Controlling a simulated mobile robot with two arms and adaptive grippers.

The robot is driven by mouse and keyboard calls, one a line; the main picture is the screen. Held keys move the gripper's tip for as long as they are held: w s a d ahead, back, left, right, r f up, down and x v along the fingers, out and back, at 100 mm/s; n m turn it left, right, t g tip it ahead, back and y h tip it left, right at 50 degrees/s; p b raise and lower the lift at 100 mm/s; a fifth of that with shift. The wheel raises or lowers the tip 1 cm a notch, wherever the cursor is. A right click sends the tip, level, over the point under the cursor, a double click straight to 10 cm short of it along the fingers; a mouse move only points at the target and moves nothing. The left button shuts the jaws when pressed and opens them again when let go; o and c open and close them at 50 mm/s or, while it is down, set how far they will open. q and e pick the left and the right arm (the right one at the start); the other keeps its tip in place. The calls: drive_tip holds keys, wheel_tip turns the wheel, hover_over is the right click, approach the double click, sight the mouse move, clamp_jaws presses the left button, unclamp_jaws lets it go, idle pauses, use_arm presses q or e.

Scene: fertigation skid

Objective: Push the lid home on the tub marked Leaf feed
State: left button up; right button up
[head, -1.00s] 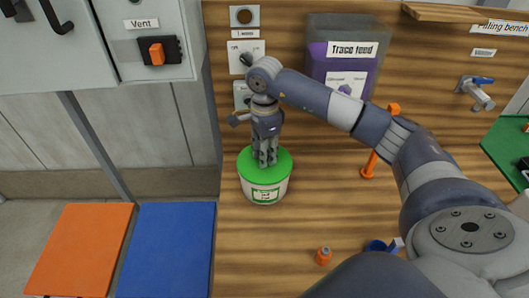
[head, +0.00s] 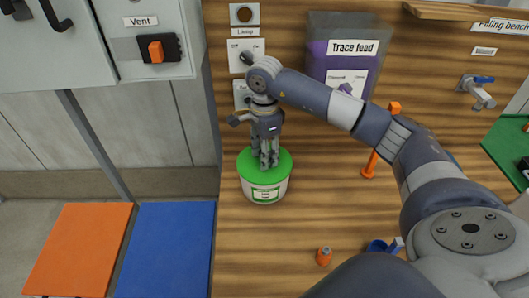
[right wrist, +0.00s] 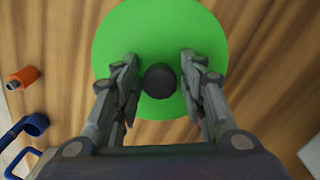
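A round white tub (head: 264,192) with a green lid (head: 284,161) stands on the wooden surface; its front label is too small to read surely. The lid fills much of the right wrist view (right wrist: 160,30), with a dark round knob (right wrist: 160,80) between the fingers. My right gripper (head: 265,164) points down at the lid's middle. Its two fingers are apart, one on each side of the knob, with a gap to it. I cannot tell whether the fingertips touch the lid, or whether the lid sits fully down. My left gripper is not in view.
A purple and grey Trace feed container (head: 344,60) stands behind my right arm. An orange-handled item (head: 370,165) is to the right. Orange (head: 80,250) and blue (head: 167,250) panels lie left.

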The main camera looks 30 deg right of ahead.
drive_tip(key=shift+r, duration=0.1)
drive_tip(key=shift+r+p, duration=1.3)
drive_tip(key=shift+r, duration=0.85)
drive_tip(key=shift+o, duration=0.2)
drive_tip(key=o, duration=0.5)
wheel_tip(320, 180, up, 9)
drive_tip(key=p, duration=0.5)
drive_tip(key=shift+f, duration=0.1)
